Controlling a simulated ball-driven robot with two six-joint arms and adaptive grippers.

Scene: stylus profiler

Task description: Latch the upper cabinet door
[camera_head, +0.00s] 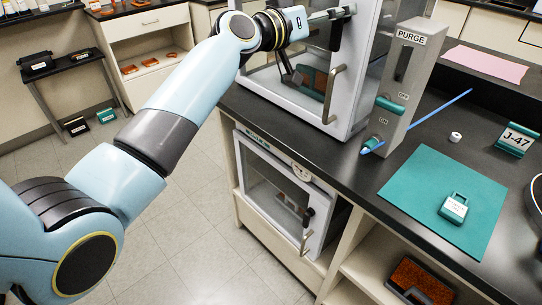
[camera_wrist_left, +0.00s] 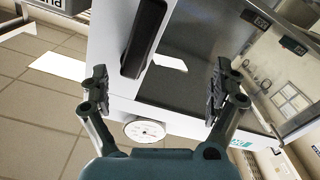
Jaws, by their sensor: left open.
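The upper cabinet (camera_head: 349,92) stands on the dark counter, with a glass door in a white frame and a metal pull handle (camera_head: 332,94). Its door looks flush with the body, but I cannot tell if it is fully seated. A black latch lever (camera_wrist_left: 145,38) is on the door frame, slightly tilted in the left wrist view; it is partly visible in the head view (camera_head: 336,36). My left gripper (camera_wrist_left: 160,90) is open, its fingers spread to either side of the lever's line, apparently not touching it. My right gripper is not in view.
A round white dial (camera_wrist_left: 144,130) sits near the lever. The PURGE panel (camera_head: 409,75) stands close to the cabinet's right. A similar lower cabinet (camera_head: 283,190) is under the counter. A teal mat (camera_head: 425,182) with a padlock-shaped tag (camera_head: 454,208) lies on the counter.

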